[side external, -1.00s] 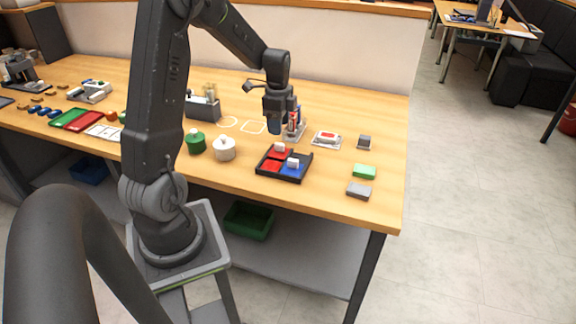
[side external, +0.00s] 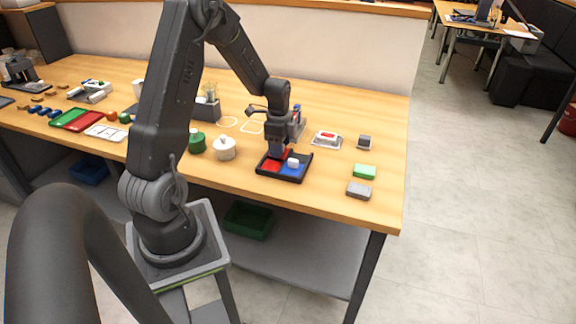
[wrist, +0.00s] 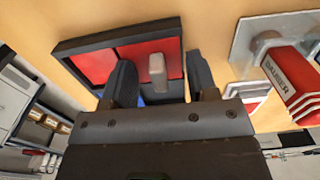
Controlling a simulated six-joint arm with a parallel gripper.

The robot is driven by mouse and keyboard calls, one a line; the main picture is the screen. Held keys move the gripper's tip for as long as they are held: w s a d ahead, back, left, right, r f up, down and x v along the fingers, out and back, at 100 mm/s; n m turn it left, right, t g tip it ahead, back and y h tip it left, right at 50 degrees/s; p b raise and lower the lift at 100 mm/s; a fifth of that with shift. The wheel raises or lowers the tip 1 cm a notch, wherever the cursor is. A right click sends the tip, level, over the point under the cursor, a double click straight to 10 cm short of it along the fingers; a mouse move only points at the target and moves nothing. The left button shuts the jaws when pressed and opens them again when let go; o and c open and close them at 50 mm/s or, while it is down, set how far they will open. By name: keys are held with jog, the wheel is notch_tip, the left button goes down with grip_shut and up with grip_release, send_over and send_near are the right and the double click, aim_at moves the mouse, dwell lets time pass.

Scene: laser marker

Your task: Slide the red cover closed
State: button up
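The black tray (side external: 300,178) sits on the table near its front edge. It has red areas and a blue cover (side external: 291,172) with a white knob (side external: 293,162). The red cover (wrist: 133,53) carries a white knob (wrist: 157,68), seen in the wrist view; a separate red area (wrist: 95,66) lies to its left. My gripper (side external: 278,154) is down over the tray's rear part, hiding the red cover's knob in the side view. In the wrist view, my gripper (wrist: 161,75) is open, its two fingers on either side of that knob with gaps.
A white lidded pot (side external: 225,149) and a green one (side external: 196,141) stand left of the tray. Green (side external: 365,171) and grey (side external: 359,190) blocks lie to the right.

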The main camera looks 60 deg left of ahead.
jog(key=shift+s+d+f, duration=0.1)
jog(key=shift+s+f, duration=0.05)
jog(key=shift+f, duration=0.1)
jog(key=c, duration=0.3)
jog(key=shift+s+d, duration=0.1)
